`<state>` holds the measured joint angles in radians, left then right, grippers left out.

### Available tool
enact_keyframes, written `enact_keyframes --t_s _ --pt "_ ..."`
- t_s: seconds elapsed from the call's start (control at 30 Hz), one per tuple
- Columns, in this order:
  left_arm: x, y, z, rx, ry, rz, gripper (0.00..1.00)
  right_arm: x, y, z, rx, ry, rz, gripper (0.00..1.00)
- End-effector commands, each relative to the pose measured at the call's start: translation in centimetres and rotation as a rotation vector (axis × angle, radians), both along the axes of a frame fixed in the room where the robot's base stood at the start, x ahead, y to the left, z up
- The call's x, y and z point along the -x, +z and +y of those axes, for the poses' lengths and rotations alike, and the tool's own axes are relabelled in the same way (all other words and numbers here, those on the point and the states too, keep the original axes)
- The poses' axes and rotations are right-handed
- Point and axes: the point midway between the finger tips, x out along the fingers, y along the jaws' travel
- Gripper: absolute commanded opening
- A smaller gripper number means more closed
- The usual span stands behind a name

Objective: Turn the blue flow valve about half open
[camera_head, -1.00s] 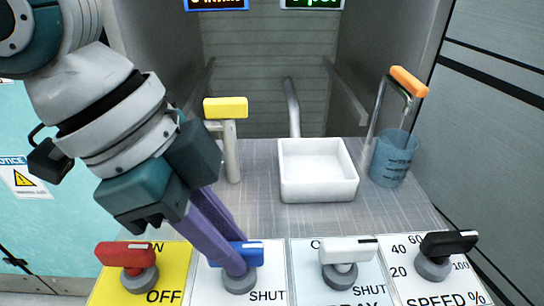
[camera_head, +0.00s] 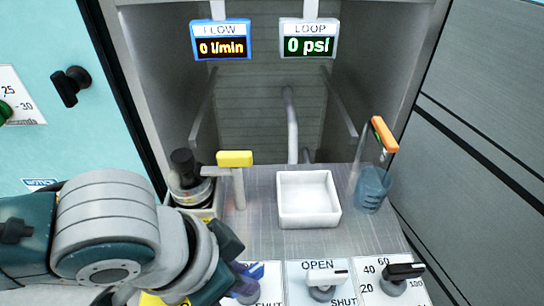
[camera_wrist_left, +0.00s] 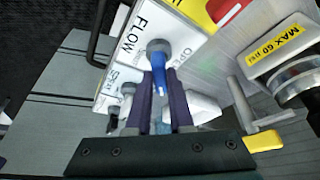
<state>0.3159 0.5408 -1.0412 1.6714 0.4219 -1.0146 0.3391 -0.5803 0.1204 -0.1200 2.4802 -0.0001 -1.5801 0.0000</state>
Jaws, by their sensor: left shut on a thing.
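The blue flow valve handle (camera_head: 256,272) sits on the front panel, partly hidden by my left gripper in the head view. Its visible end slants up to the right, unlike the level white handle beside it. In the left wrist view the blue handle (camera_wrist_left: 158,72) on its grey knob lies between the purple fingers of my left gripper (camera_wrist_left: 159,88), which is shut on it. The FLOW plate (camera_wrist_left: 132,50) lies under it. The flow display (camera_head: 221,47) reads 0 l/min. My right gripper is not in view.
A white-handled valve (camera_head: 327,277) and a black speed knob (camera_head: 404,271) stand to the right. The loop display (camera_head: 307,46) reads 0 psi.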

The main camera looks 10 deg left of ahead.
Motion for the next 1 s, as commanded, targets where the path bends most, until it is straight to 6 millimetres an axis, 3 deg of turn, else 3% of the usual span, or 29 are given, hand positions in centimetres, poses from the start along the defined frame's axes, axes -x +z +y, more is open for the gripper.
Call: enact_keyframes --t_s 0.2,0.77,0.8,1.0 --pt "0.1 0.2 -0.1 0.001 0.086 0.002 0.00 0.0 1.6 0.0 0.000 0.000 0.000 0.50" --pt "0.0 -0.1 -0.1 0.001 0.121 0.001 0.00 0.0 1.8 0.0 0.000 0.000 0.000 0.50" --pt "0.0 -0.1 -0.1 0.001 0.121 0.001 0.21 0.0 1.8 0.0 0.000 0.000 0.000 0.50" --pt "0.0 -0.1 -0.1 0.000 0.120 0.000 0.43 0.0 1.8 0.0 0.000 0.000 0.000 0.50"
